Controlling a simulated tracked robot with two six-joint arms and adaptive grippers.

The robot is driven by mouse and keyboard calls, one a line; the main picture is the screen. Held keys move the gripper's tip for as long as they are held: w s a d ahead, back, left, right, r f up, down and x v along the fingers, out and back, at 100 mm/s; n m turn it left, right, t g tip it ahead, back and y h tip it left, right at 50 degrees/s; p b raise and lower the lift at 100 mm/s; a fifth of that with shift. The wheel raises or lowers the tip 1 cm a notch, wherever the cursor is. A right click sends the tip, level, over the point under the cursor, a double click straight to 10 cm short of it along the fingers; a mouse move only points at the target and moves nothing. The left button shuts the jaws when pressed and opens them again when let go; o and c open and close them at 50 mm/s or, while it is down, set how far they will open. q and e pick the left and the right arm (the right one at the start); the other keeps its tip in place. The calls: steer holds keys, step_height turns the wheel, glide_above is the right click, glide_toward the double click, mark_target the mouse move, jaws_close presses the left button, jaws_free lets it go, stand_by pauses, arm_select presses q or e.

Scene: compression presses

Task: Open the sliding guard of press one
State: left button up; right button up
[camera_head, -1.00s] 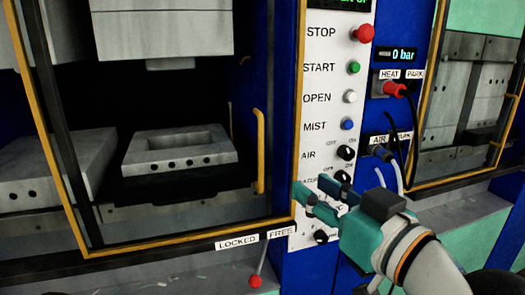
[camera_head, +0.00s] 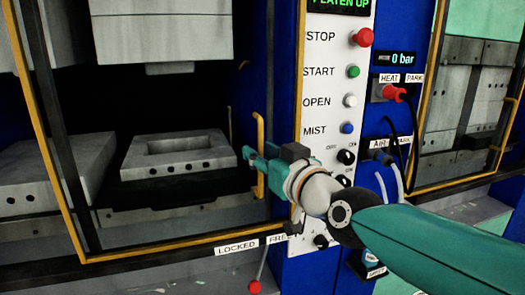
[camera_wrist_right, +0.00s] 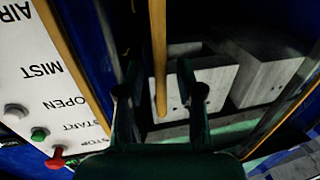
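The sliding guard of the press at left has a yellow frame (camera_head: 178,244) and stands across the press opening. Its upright yellow handle (camera_head: 261,128) is at the opening's right side. My right gripper (camera_head: 252,164) is at the handle's lower part. In the right wrist view the handle (camera_wrist_right: 159,62) lies between the two spread fingers of the gripper (camera_wrist_right: 160,92), with gaps on both sides. The gripper is open. A red-knobbed lever (camera_head: 255,286) hangs below the LOCKED and FREE labels. My left gripper is not in view.
A control panel (camera_head: 326,100) with buttons stands just right of the guard, behind my right arm. A red plug (camera_head: 393,92) and hoses hang further right. A second press (camera_head: 465,95) stands at the far right. A grey mould block (camera_head: 180,152) sits inside the left press.

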steer(key=shift+w+a, duration=0.2)
steer(key=shift+w, duration=0.2)
steer(key=shift+c, duration=0.2)
jaws_close()
